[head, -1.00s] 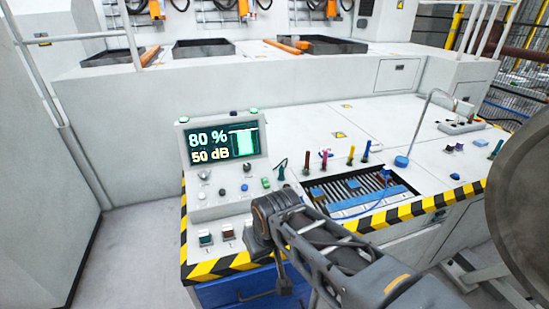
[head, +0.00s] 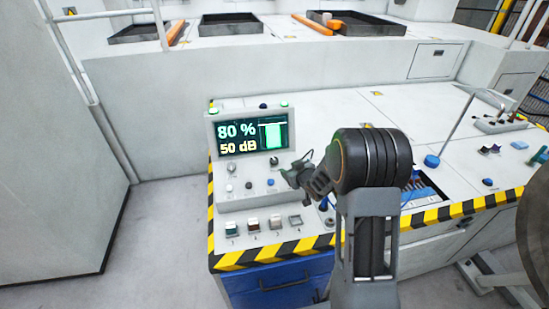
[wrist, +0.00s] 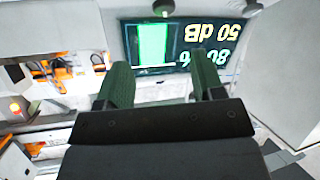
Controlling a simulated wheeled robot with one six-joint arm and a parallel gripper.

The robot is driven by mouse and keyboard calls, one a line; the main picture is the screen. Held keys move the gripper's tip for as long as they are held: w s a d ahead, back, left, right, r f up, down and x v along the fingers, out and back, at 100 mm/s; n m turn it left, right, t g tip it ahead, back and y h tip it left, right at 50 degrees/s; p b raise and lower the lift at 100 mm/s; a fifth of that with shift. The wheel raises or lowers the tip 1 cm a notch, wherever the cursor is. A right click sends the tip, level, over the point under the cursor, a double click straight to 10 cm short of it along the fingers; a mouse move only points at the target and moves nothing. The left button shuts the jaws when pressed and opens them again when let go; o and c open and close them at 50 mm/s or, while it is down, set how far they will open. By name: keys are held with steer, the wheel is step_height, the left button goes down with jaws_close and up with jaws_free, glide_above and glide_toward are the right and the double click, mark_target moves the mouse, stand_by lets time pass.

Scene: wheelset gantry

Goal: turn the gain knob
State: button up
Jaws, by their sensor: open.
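The control panel (head: 240,190) stands at the left end of the bench. Its screen (head: 236,138) reads 80 % and 50 dB beside a green bar. Two small knobs sit just below the screen, a left knob (head: 231,168) and a right knob (head: 273,161); I cannot read which is the gain knob. My gripper (head: 296,177) is to the right of the right knob, apart from it. In the wrist view my gripper (wrist: 162,75) is open and empty, with the screen (wrist: 178,45) upside down beyond it. The right knob (wrist: 163,7) shows at the top edge.
Several push buttons (head: 253,224) line the panel's lower front. A blue object (head: 432,161) with a thin rod stands to the right on the bench. Hazard-striped edging (head: 290,247) runs along the front. A white rail (head: 75,65) is at left.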

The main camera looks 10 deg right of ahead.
mark_target(274, 160)
steer(key=shift+y, duration=0.3)
steer(key=p+x, duration=0.2)
steer(key=x, duration=1.2)
steer(key=shift+w+p, duration=0.1)
steer(key=shift+p, duration=0.25)
